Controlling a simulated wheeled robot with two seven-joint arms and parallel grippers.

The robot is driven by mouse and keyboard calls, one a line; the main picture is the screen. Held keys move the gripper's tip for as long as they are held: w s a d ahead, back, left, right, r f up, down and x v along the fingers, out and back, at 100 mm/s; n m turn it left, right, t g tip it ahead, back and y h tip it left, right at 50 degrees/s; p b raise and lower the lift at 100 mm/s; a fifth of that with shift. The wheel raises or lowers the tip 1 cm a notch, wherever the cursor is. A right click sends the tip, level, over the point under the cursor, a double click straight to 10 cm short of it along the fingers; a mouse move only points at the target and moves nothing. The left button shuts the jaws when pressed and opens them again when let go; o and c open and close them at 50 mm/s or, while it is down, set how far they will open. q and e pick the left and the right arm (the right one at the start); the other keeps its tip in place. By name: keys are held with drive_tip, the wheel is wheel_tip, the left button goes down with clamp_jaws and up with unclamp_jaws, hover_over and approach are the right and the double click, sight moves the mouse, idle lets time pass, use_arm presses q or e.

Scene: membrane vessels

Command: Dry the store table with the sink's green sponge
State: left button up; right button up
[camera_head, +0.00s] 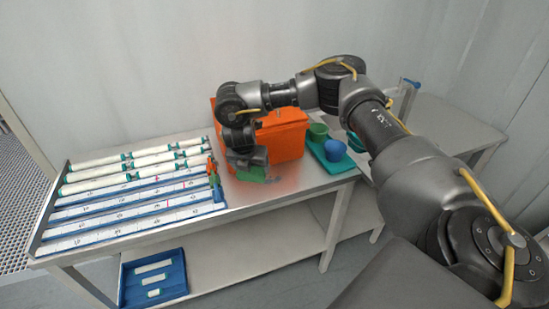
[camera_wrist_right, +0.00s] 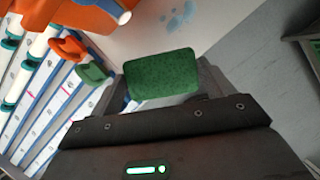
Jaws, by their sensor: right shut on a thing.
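My right gripper (camera_head: 250,164) reaches over the metal store table (camera_head: 310,183) and is shut on the green sponge (camera_head: 253,175). In the right wrist view the sponge (camera_wrist_right: 162,75) is a green block between the fingers, near the table's front edge. I cannot tell whether it touches the table top. A bluish wet patch (camera_wrist_right: 180,19) lies on the table beyond the sponge in the wrist view. In the head view it shows only faintly, to the right of the sponge. My left gripper is not in view.
A rack (camera_head: 130,198) with white tubes and blue-edged rows fills the table's left part, with red and green pieces (camera_head: 213,170) at its right end. An orange box (camera_head: 281,140) stands behind my gripper. A teal tray (camera_head: 341,166) holds green and blue cups. A blue tray (camera_head: 126,292) sits below.

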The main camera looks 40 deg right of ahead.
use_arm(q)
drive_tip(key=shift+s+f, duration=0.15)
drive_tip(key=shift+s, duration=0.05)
use_arm(e)
drive_tip(key=d+f+n+t+y, duration=0.1)
drive_tip(key=d+f+n, duration=0.1)
drive_tip(key=d+n, duration=0.4)
drive_tip(key=d, duration=0.4)
drive_tip(key=shift+w+t+y, duration=0.3)
drive_tip(key=shift+y, duration=0.1)
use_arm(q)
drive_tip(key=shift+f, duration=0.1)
